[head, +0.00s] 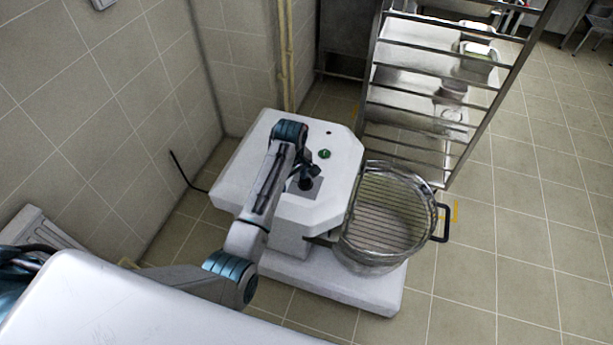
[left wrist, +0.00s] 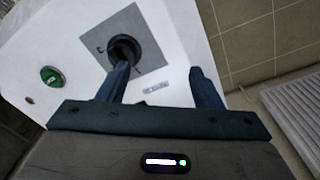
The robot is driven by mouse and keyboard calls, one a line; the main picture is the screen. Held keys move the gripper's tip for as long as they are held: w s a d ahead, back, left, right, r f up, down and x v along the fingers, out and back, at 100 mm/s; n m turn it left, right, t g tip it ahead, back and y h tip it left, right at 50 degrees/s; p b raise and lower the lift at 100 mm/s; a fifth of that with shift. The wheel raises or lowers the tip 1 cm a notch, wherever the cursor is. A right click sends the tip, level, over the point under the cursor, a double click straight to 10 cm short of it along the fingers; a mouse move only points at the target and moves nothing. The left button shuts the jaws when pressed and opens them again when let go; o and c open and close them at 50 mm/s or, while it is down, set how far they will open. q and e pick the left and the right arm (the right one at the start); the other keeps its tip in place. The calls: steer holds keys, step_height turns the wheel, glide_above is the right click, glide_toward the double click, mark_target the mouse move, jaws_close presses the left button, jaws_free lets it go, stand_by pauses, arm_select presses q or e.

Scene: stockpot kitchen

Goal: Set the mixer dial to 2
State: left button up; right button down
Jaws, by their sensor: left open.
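The white mixer (head: 335,205) stands on the floor by the wall. On its top is a grey square plate (head: 306,193) with a black round dial (left wrist: 124,48), which shows clearly in the left wrist view; in the head view my gripper mostly hides it. My left gripper (head: 307,180) is over the plate. In the left wrist view its two fingers (left wrist: 160,78) are apart with nothing between them, and one finger overlaps the dial's lower edge. I cannot tell whether it touches. The dial's setting is not readable. My right gripper is not in view.
A green button (head: 325,154) sits on the mixer top near the plate. The mixer bowl with a wire guard (head: 390,210) is at the right. A metal rack (head: 440,95) stands behind. Walls close in at the left; open tiled floor (head: 530,240) lies to the right.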

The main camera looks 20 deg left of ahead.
mark_target(305, 181)
arm_select(q)
steer(key=w+d+r+n, duration=0.2)
steer(key=w+r, duration=0.3)
step_height(305, 181, down, 10)
steer(key=shift+d+f+p, duration=0.1)
steer(key=shift+f+p, duration=0.05)
steer(key=shift+p, duration=0.75)
steer(key=shift+c, duration=0.2)
steer(key=c, duration=0.9)
